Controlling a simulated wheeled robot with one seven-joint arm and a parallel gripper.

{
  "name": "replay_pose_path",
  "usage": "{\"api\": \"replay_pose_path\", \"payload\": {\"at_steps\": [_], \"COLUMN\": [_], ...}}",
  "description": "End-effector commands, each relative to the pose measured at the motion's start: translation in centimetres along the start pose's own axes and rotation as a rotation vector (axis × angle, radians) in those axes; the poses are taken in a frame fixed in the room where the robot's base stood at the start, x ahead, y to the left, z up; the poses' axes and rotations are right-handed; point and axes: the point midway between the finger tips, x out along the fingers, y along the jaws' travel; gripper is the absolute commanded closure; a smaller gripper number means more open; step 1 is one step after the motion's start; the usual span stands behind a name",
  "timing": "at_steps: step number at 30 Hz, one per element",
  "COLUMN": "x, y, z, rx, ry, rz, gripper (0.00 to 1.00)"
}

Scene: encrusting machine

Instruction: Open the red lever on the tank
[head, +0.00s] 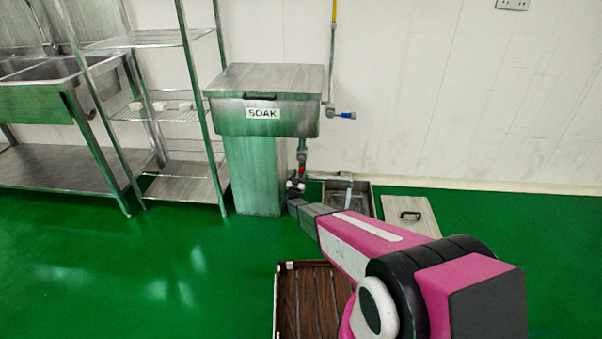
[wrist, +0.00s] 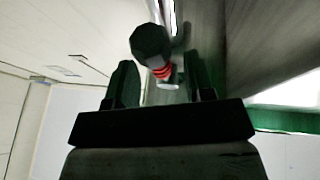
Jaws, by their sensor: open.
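The steel tank (head: 265,114) marked SOAK stands against the back wall in the head view. Its small red lever (head: 302,169) is on the pipe under its right side. My gripper (head: 295,188) is low beside that pipe, just below the lever; its fingers are hard to make out there. In the wrist view my gripper (wrist: 160,64) is open, with one dark finger on each side. A red banded part (wrist: 161,73) with a dark rounded end shows between the fingers. I cannot tell whether either finger touches it.
A floor drain basin (head: 362,190) and a pale cover with a handle (head: 411,217) lie right of the tank. A brown slatted tray (head: 312,300) is on the floor in front. A wire rack (head: 170,103) and sink (head: 50,88) stand left. The green floor at left is clear.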

Motion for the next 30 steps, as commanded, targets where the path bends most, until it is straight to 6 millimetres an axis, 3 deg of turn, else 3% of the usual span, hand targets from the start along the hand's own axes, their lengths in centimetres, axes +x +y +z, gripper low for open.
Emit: {"api": "replay_pose_path", "payload": {"at_steps": [6, 12, 30], "x": [-4.3, -7.2, -7.7], "y": [0.1, 0.1, 0.1], "z": [0.1, 0.3, 0.4], "rx": [0.000, 0.001, 0.001], "ry": [-0.003, -0.004, -0.004], "rz": [-0.001, 0.001, 0.002], "gripper": [0.52, 0.52, 0.52]}}
